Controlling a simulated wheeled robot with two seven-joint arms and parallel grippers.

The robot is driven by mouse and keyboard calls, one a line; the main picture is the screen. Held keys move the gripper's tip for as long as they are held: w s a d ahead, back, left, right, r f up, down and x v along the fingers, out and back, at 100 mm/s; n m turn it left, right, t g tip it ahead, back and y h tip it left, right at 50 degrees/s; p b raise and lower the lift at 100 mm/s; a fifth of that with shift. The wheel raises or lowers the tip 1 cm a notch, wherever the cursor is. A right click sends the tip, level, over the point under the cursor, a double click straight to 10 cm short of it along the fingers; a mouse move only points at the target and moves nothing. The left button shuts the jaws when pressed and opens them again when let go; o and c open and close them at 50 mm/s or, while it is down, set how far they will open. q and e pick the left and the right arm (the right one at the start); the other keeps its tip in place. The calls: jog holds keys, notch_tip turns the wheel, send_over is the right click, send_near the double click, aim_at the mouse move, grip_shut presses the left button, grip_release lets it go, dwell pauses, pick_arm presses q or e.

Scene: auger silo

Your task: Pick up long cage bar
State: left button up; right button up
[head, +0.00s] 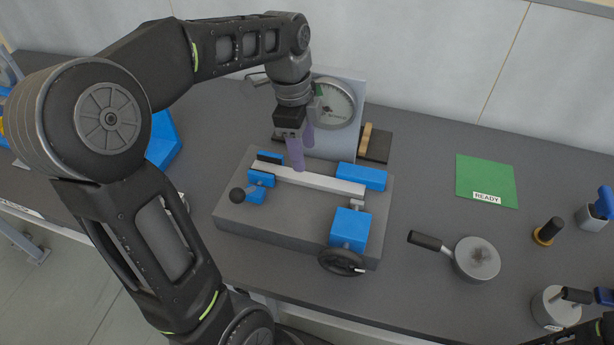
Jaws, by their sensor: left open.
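A long silver bar (325,184), which looks like the long cage bar, lies across a grey fixture block (285,229) between blue clamp pieces. My left gripper (303,152) comes down from above over the bar, left of its middle. Its purple fingers are open. The near fingertip overlaps the bar in the picture; I cannot tell if it touches. The far finger is partly hidden behind the near one. My right gripper is out of view; only a dark part of what looks like my right arm shows at the bottom right corner.
The fixture has a blue block (349,228), a black handwheel (342,262) and a black ball lever (238,195). A dial gauge (335,103) stands behind it. A green READY mat (486,181) and a handled round tool (477,258) lie right. Table between is clear.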

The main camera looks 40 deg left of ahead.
aim_at(307, 177)
pick_arm(q)
jog(key=shift+d+f, duration=0.1)
jog(key=shift+f, duration=0.95)
jog(key=shift+w+d+f+p, duration=0.15)
jog(key=shift+f+p, duration=0.6)
jog(key=shift+f, duration=1.85)
jog(key=shift+c, duration=0.2)
grip_shut()
jog(key=shift+r, duration=0.1)
